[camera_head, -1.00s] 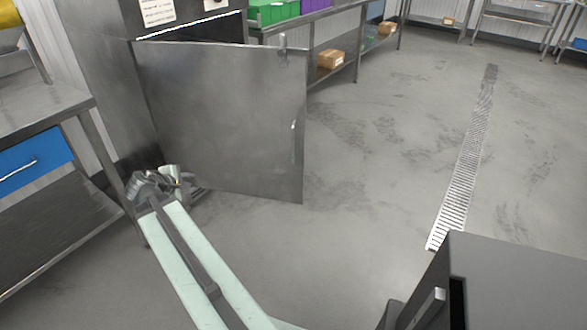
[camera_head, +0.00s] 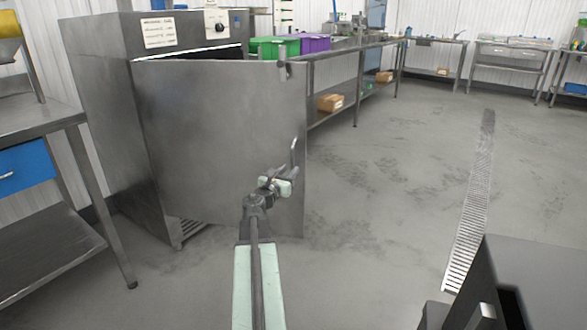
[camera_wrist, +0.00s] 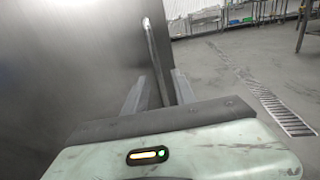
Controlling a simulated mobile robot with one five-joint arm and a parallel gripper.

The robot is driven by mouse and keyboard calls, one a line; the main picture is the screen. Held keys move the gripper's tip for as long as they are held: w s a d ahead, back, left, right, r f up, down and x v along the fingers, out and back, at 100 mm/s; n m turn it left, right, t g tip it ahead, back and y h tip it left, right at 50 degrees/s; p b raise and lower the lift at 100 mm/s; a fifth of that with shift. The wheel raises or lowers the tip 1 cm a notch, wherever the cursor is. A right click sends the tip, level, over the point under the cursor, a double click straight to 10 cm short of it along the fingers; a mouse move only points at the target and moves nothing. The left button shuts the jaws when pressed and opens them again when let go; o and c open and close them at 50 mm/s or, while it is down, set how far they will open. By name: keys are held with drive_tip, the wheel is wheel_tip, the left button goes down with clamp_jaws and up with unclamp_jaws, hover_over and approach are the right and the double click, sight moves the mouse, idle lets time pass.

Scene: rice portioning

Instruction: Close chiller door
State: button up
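The chiller (camera_head: 110,110) is a steel cabinet at the left in the head view, with paper labels on its top front. Its steel door (camera_head: 205,130) stands open, swung out toward me; the door (camera_wrist: 60,70) also fills the left of the wrist view. A thin upright door handle (camera_head: 294,153) is near the door's free edge. My gripper (camera_head: 280,181) is in front of the door, just below and left of the handle. In the wrist view, my gripper (camera_wrist: 156,88) has its fingers apart, with the handle (camera_wrist: 153,52) between them. Whether they touch it I cannot tell.
A steel table (camera_head: 40,118) with a blue drawer (camera_head: 24,170) stands at the left. A long bench (camera_head: 335,48) with green and purple bins runs behind the door.

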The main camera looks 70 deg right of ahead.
sight(293, 168)
drive_tip(key=d, duration=0.3)
drive_tip(key=shift+s+d, duration=0.1)
drive_tip(key=shift+d, duration=0.25)
clamp_jaws()
drive_tip(key=shift+s, duration=0.1)
idle(0.8)
